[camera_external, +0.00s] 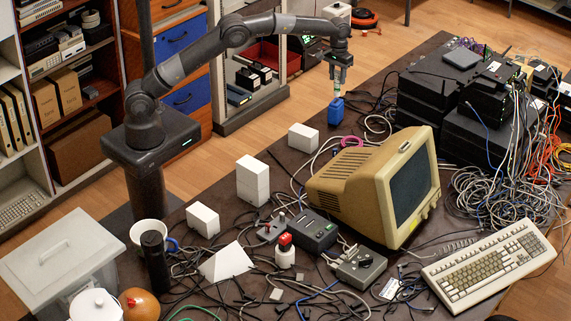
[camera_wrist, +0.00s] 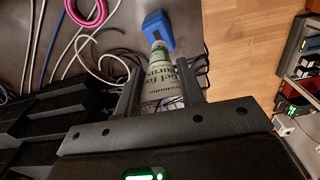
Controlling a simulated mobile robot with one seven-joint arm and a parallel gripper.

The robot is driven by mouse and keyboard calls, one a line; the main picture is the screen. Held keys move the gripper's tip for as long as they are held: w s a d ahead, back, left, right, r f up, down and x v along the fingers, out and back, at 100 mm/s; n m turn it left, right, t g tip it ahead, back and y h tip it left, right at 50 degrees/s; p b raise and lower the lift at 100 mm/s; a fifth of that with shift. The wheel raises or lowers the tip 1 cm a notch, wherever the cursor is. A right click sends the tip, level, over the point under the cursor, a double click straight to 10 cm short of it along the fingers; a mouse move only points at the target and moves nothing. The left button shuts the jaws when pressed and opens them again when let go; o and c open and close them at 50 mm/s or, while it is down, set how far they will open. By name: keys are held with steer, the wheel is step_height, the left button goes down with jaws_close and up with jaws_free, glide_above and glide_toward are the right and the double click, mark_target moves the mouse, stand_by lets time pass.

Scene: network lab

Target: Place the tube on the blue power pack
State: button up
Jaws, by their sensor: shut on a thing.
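The tube (camera_wrist: 162,72) is white and green with printed lettering, and it sits between the fingers of my gripper (camera_wrist: 162,92) in the wrist view. In the external view my gripper (camera_external: 340,72) points down at the far edge of the table, with the tube (camera_external: 338,88) hanging roughly upright below it. The blue power pack (camera_external: 336,112) stands directly beneath the tube; it also shows in the wrist view (camera_wrist: 157,28), just beyond the tube's far end. The tube's end overlaps the pack in both views. I cannot tell whether they touch.
Cables (camera_wrist: 88,50) lie beside the pack. A stack of black network boxes (camera_external: 440,90) stands to the right. A beige monitor (camera_external: 385,185) and white boxes (camera_external: 253,180) stand nearer. The wooden floor (camera_wrist: 245,40) begins close beside the pack, past the table edge.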

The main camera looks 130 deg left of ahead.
steer(key=shift+f, duration=1.25)
steer(key=shift+f, duration=0.15)
steer(key=o, duration=1.2)
step_height(320, 180, up, 12)
steer(key=shift+f, duration=0.2)
steer(key=shift+r, duration=0.4)
